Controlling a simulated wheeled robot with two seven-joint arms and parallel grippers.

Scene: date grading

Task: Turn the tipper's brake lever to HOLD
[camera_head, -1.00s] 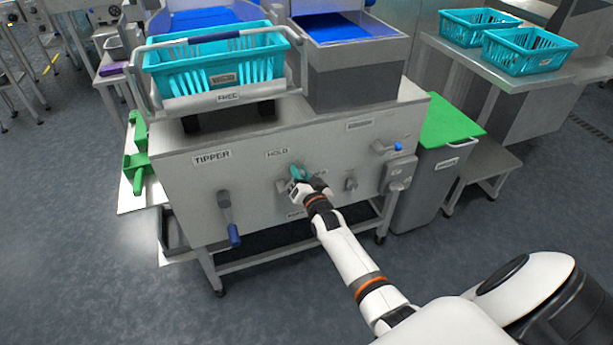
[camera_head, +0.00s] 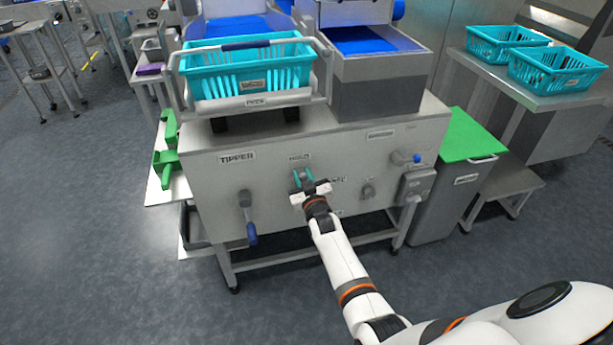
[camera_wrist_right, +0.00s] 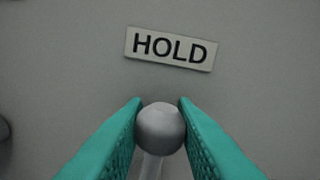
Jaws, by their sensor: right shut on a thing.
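The tipper's grey front panel (camera_head: 285,205) carries a TIPPER label (camera_head: 237,158) and a HOLD label (camera_head: 299,157). My right gripper (camera_head: 304,178) is at the panel just below the HOLD label. In the right wrist view its teal fingers (camera_wrist_right: 160,130) are shut on the round grey knob of the brake lever (camera_wrist_right: 159,129), one on each side. The lever's shaft runs down from the knob, and the HOLD label (camera_wrist_right: 171,48) sits just above it. The lever's pivot is hidden by my gripper in the head view. My left gripper is not in view.
A crank with a blue handle (camera_head: 251,233) hangs left on the panel. A blue-tipped lever (camera_head: 416,158) and a switch box (camera_head: 414,186) are on the right. A teal crate (camera_head: 245,70) rests on the tipper cradle above. A green-lidded bin (camera_head: 470,140) stands at right.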

